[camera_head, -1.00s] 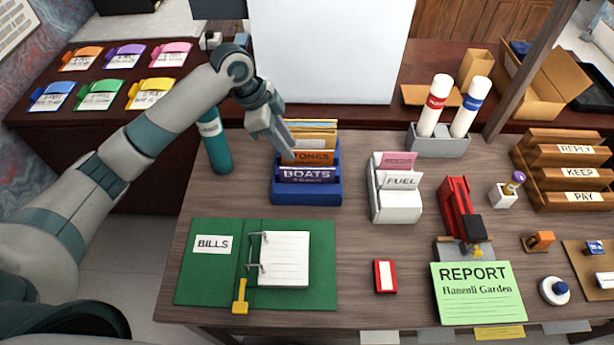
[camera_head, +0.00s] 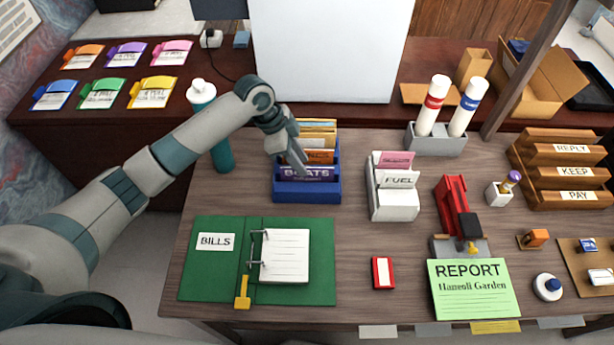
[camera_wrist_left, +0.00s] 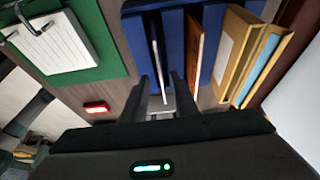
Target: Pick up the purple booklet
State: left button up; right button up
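The purple booklet (camera_head: 318,175), labelled BOATS, stands upright in the front slot of the blue rack (camera_head: 308,196). My left gripper (camera_head: 301,168) is at the left part of its top edge, pointing down, and partly covers its label. In the left wrist view the booklet (camera_wrist_left: 158,62) shows as a thin edge. The fingers of my left gripper (camera_wrist_left: 157,97) are apart there, one on each side of the booklet's line. I cannot tell whether either finger touches it. My right gripper is not in view.
An orange-brown booklet (camera_head: 321,156) and several tan folders stand close behind in the rack. A white FUEL holder (camera_head: 396,205) is to the right, a teal bottle (camera_head: 223,156) to the left behind my arm. A green BILLS binder (camera_head: 215,275) lies in front.

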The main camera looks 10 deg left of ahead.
aim_at(307, 179)
pick_arm(q)
jog(key=p+x, duration=0.1)
jog(key=x, duration=0.2)
jog(key=shift+w+d, duration=0.1)
jog(key=shift+d, duration=0.15)
jog(key=shift+d+f, duration=0.15)
jog(key=shift+f, duration=0.3)
jog(key=shift+f+p, duration=0.25)
jog(key=shift+p, duration=0.05)
dwell(0.4)
grip_shut()
